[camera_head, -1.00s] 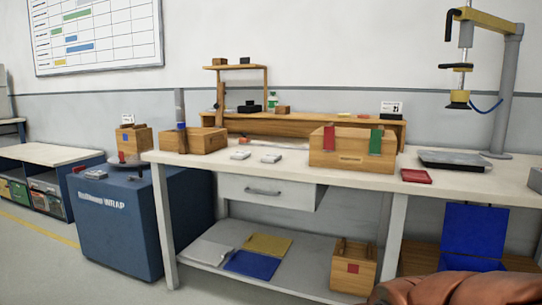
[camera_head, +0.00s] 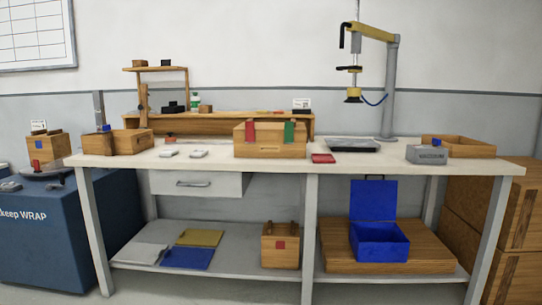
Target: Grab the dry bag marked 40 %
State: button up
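No thing with a readable "40 %" mark shows, so I cannot tell which is the dry bag. Two small pale flat packets, a left one (camera_head: 168,153) and a right one (camera_head: 198,153), lie apart on the white workbench (camera_head: 350,168), left of the wooden box with red and green tabs (camera_head: 270,151). Any print on them is too small to read. A grey block with a dark label (camera_head: 427,154) sits at the right of the bench top; its label is not legible. My gripper is not in view.
A red tray (camera_head: 323,158) and a dark flat device (camera_head: 352,145) are on the bench. The lower shelf holds a blue open box (camera_head: 379,240) and a wooden box (camera_head: 280,247). A blue cabinet (camera_head: 40,235) stands left, wooden crates (camera_head: 515,225) right. The floor in front looks clear.

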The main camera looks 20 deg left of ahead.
aim_at(196, 154)
jog(key=u, duration=0.15)
jog(key=k, duration=0.15)
jog(key=i, duration=1.7)
jog(key=u, duration=1.65)
jog(key=i, duration=0.85)
jog(key=u, duration=1.2)
jog(key=i, duration=0.2)
jog(key=u, duration=0.25)
